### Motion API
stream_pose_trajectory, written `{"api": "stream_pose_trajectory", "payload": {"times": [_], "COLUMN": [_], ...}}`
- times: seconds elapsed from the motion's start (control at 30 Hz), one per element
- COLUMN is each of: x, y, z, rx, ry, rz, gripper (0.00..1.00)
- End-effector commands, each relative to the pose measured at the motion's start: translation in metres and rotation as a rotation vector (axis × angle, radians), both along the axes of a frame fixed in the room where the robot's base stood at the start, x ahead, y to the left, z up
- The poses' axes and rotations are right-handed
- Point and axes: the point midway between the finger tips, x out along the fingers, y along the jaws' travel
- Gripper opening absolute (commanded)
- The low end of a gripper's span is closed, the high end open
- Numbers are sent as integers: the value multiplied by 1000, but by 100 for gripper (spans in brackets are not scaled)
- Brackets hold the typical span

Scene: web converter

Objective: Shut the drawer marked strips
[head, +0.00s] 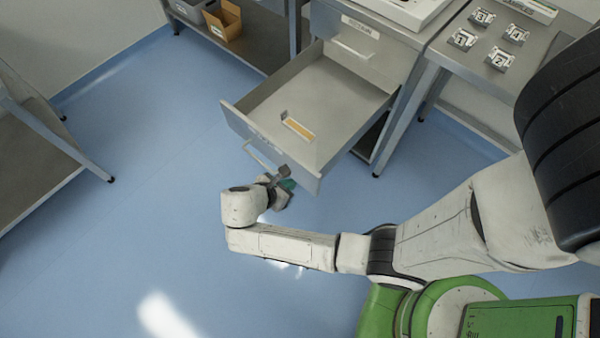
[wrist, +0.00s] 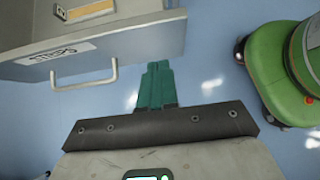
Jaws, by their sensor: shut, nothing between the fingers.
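The drawer marked strips (head: 335,105) is pulled far out of the grey cabinet in the head view. Its front panel (wrist: 140,42) carries the label "STRIPS" (wrist: 63,52) in the wrist view. A pale bar handle (wrist: 85,83) is on that front and also shows in the head view (head: 262,160). My gripper (wrist: 157,66) has its green fingers together, with nothing between them. It is at the drawer front, to the right of the handle in the wrist view. Whether the fingertips touch the panel I cannot tell. In the head view my gripper (head: 288,184) is partly hidden by my wrist.
A small orange-and-white item (head: 298,129) lies in the drawer. A shut drawer (head: 362,45) is above it. A bench with several metal blocks (head: 499,58) stands right. A shelf with an orange bin (head: 224,20) is behind, another shelf (head: 40,150) left. Blue floor is clear between.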

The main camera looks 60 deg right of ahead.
Motion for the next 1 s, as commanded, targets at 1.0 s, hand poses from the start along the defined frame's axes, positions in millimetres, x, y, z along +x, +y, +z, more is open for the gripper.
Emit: {"api": "stream_pose_trajectory", "payload": {"times": [1.0], "x": [-12], "y": [-55], "z": [-15], "rx": [1], "ry": [-2], "rz": [-1], "gripper": [0]}}
